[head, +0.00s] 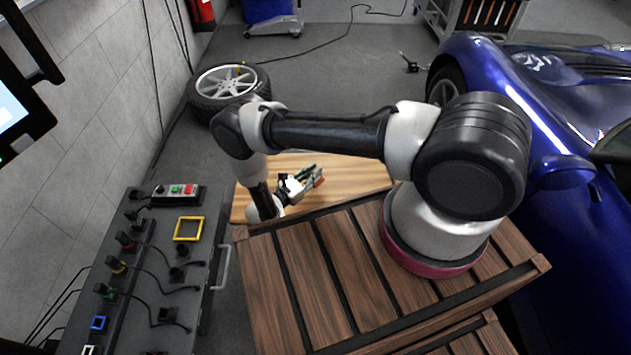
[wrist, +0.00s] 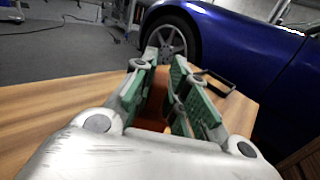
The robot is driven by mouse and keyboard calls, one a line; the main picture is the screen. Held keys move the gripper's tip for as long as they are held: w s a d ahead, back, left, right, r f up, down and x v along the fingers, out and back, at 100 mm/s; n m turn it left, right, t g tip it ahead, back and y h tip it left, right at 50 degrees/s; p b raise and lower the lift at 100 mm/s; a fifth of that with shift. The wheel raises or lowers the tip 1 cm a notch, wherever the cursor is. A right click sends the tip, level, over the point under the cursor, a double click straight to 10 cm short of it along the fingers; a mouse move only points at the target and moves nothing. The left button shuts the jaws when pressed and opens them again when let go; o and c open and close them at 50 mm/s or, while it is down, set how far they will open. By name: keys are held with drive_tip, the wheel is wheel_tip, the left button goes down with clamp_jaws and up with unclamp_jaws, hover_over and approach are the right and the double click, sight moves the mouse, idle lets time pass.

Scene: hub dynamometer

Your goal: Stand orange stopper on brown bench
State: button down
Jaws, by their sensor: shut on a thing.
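My gripper (head: 308,176) is low over the light brown wooden bench (head: 350,168), its fingers pointing right in the head view. It is shut on the orange stopper (head: 319,182), of which only a small part shows there. In the wrist view the stopper (wrist: 156,98) is a dark orange shape between the green finger pads. The fingers and pads hide much of it. I cannot tell whether its base touches the bench (wrist: 60,110).
A dark frame-like object (wrist: 216,82) lies on the bench beyond the right finger. A blue car (head: 560,120) stands to the right. A grey panel cabinet (head: 150,250) with a yellow square frame (head: 189,229) stands at left. A wheel (head: 226,84) lies behind the bench.

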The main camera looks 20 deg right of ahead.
wheel_tip(320, 180, down, 4)
drive_tip(key=shift+f, duration=0.1)
drive_tip(key=c, duration=1.4)
unclamp_jaws()
drive_tip(key=v, duration=1.2)
